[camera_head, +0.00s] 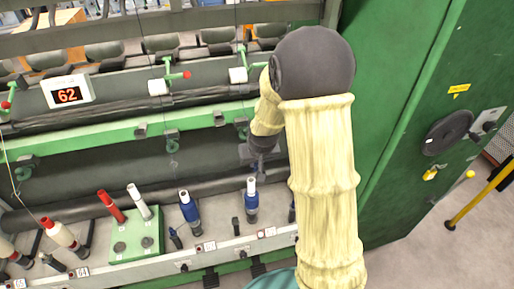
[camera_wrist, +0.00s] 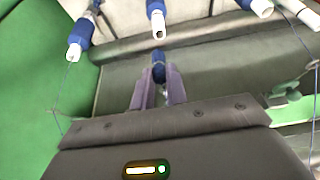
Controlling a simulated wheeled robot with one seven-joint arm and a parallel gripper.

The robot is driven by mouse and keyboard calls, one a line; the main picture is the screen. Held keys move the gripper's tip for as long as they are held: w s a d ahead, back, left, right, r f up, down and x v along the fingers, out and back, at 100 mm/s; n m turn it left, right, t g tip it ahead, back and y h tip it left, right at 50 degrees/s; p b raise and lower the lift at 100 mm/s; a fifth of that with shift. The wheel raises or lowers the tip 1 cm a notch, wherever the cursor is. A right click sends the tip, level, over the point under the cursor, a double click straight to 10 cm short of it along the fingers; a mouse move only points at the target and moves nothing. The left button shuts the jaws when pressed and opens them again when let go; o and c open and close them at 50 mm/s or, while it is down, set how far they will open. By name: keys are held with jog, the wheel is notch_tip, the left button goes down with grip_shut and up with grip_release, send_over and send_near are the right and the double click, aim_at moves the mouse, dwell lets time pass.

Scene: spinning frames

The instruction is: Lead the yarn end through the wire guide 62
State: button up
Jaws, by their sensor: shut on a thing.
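The display reading 62 (camera_head: 67,94) stands at the upper left of the machine. Green curled wire guides hang from the green rail; one (camera_head: 172,146) is in the middle, another (camera_head: 22,173) at the far left. Which guide belongs to 62 is not clear. My gripper (camera_head: 256,152) is in front of the frame, above a blue bobbin (camera_head: 251,198), right of the middle guide. In the wrist view my gripper (camera_wrist: 158,92) has its two fingers around a small dark blue piece (camera_wrist: 158,72). I cannot make out a yarn end there.
Another blue bobbin (camera_head: 190,210) and a red-and-white one (camera_head: 63,235) stand along the front rail. A green block (camera_head: 137,243) carries a red and a white tube. A green cabinet (camera_head: 400,110) stands at the right, close to my arm. Thin yarns cross the wrist view's sides.

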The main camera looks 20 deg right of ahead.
jog(key=w+v, duration=0.1)
jog(key=v, duration=0.5)
jog(key=shift+w+r, duration=0.15)
jog(key=shift+r, duration=0.25)
jog(key=shift+w+f, duration=0.1)
jog(key=w+f, duration=0.3)
jog(key=w, duration=0.3)
jog(key=shift+w+f+b, duration=0.15)
jog(key=shift+w+b, duration=0.15)
dwell(0.4)
jog(key=s+r, duration=0.4)
jog(key=s, duration=0.3)
jog(key=shift+s+p, duration=0.35)
